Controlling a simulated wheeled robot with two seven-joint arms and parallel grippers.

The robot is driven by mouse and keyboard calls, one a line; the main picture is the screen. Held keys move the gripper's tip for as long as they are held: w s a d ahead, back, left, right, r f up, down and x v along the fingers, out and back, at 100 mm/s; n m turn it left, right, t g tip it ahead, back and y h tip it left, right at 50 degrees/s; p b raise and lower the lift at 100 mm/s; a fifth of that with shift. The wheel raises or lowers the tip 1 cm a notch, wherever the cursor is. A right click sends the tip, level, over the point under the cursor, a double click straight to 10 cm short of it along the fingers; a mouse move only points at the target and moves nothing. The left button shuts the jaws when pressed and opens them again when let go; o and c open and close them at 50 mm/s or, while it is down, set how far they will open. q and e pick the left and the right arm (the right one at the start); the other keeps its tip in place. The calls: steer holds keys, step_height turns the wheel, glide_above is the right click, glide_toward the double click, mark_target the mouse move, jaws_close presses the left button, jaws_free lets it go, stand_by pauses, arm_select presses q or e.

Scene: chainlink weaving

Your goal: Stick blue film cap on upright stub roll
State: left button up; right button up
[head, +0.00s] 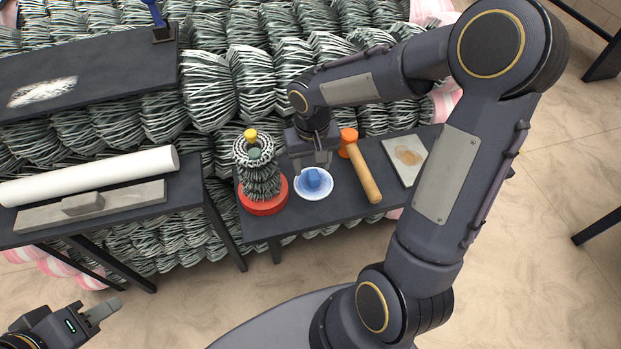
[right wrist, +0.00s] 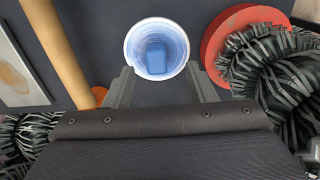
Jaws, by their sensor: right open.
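The blue film cap (head: 314,178) sits in a small white-and-blue dish (head: 328,191) on the dark table; it also shows in the right wrist view (right wrist: 155,58). The upright stub roll (head: 262,182) of dark-and-white woven mesh stands to its left on a red round base (head: 264,206). A yellow knob (head: 250,135) and a greenish core show at its top. My right gripper (head: 311,166) is open just above the dish; in the right wrist view its fingers (right wrist: 158,88) are on either side of the dish's near edge, empty. My left gripper (head: 102,312) is at the bottom left, away from the tables.
A mallet with orange head and wooden handle (head: 362,170) lies right of the dish. Beyond it is a pale plate with a brown patch (head: 406,157). A left table holds a white roll (head: 90,176) and grey bar (head: 130,202). Stacked mesh rolls (head: 255,80) fill the back.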

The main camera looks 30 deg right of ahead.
mark_target(314, 176)
steer(key=f, duration=0.5)
steer(key=shift+d+f, duration=0.3)
steer(key=shift+f, duration=0.05)
steer(key=c, duration=1.1)
steer(key=shift+o, duration=0.2)
steer(key=shift+r, duration=0.2)
